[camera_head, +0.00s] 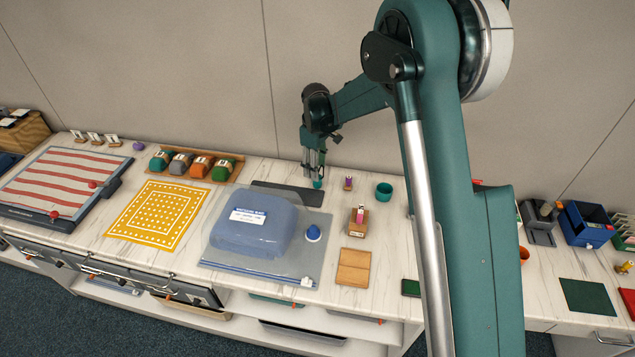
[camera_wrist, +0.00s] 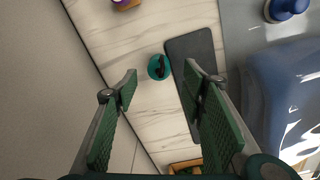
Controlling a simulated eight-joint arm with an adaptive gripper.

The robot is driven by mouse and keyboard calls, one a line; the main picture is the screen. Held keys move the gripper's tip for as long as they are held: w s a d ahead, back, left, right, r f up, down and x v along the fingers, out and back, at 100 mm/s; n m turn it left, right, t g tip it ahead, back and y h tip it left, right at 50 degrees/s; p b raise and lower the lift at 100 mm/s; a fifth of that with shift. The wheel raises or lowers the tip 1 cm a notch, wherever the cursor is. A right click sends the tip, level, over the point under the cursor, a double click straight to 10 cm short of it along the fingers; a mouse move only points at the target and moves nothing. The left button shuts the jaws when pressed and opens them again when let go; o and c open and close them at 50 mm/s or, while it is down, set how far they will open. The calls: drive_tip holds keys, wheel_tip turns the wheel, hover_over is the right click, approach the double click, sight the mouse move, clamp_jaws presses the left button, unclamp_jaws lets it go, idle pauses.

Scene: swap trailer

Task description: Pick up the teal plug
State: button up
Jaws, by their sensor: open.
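The teal plug (camera_head: 318,184) stands on the white marble counter near the right end of a dark flat mat (camera_head: 287,195), partly hidden by my gripper in the head view. In the wrist view the plug (camera_wrist: 153,72) is a small teal round with a dark shape on top. It lies beyond my fingertips, between their lines. My gripper (camera_head: 314,168) points down just above the plug. In the wrist view the gripper (camera_wrist: 160,82) has its two green-padded fingers spread wide with nothing between them.
A teal cup (camera_head: 384,191) and a small purple-and-orange item (camera_head: 348,184) stand to the right. A blue translucent bag (camera_head: 252,222) and blue knob (camera_head: 313,233) are in front. A tray of coloured rolls (camera_head: 236,165) is left. The wall is close behind.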

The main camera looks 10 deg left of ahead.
drive_tip(key=shift+f, duration=0.9)
drive_tip(key=shift+w+d+f, duration=0.1)
drive_tip(key=shift+d+f, duration=0.05)
drive_tip(key=shift+f, duration=2.5)
drive_tip(key=c, duration=1)
